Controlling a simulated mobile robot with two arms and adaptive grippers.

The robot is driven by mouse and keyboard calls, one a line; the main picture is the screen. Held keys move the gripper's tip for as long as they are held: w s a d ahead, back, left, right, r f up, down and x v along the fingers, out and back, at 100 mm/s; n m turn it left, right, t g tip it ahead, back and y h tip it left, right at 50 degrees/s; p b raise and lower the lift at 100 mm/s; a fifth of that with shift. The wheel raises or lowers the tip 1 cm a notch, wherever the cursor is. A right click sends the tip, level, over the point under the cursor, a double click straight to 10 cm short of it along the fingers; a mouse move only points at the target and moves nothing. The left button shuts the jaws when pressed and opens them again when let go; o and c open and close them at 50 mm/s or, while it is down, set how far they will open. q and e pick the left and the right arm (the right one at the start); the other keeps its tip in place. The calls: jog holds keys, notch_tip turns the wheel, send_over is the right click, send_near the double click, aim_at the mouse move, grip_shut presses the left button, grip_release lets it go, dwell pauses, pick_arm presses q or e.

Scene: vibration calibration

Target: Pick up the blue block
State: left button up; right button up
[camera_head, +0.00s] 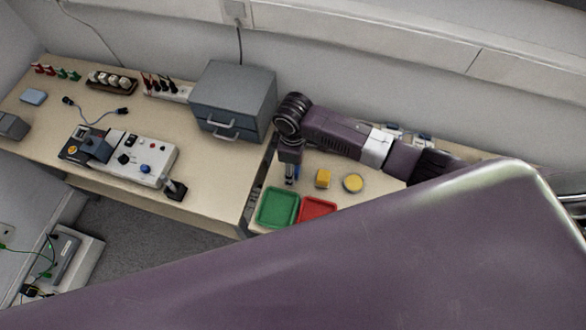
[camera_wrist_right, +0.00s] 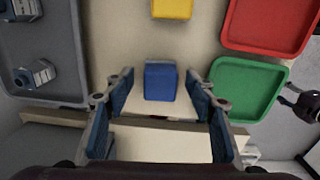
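The blue block (camera_wrist_right: 160,82) sits on the light table, centred in the right wrist view. In the head view only a small part of the blue block (camera_head: 297,172) shows beside my right gripper (camera_head: 289,182). My right gripper points down over the table. In the right wrist view its two blue-padded fingers are spread, one on each side of the block, with gaps between. I cannot tell whether the fingertips are level with the block or above it. My left gripper is not in view.
A yellow block (camera_head: 323,178) and a yellow round piece (camera_head: 353,183) lie right of the gripper. A green tray (camera_head: 278,207) and a red tray (camera_head: 317,208) stand in front. A grey drawer cabinet (camera_head: 233,95) stands left. A grey tray (camera_wrist_right: 48,88) holds metal parts.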

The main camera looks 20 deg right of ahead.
jog(key=c, duration=1.2)
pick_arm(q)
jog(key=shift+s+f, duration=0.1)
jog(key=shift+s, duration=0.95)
pick_arm(e)
jog(key=shift+r, duration=0.65)
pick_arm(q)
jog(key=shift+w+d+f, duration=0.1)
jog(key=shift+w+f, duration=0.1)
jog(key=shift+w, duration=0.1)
pick_arm(e)
notch_tip(320, 180, up, 19)
jog(key=shift+f, duration=0.1)
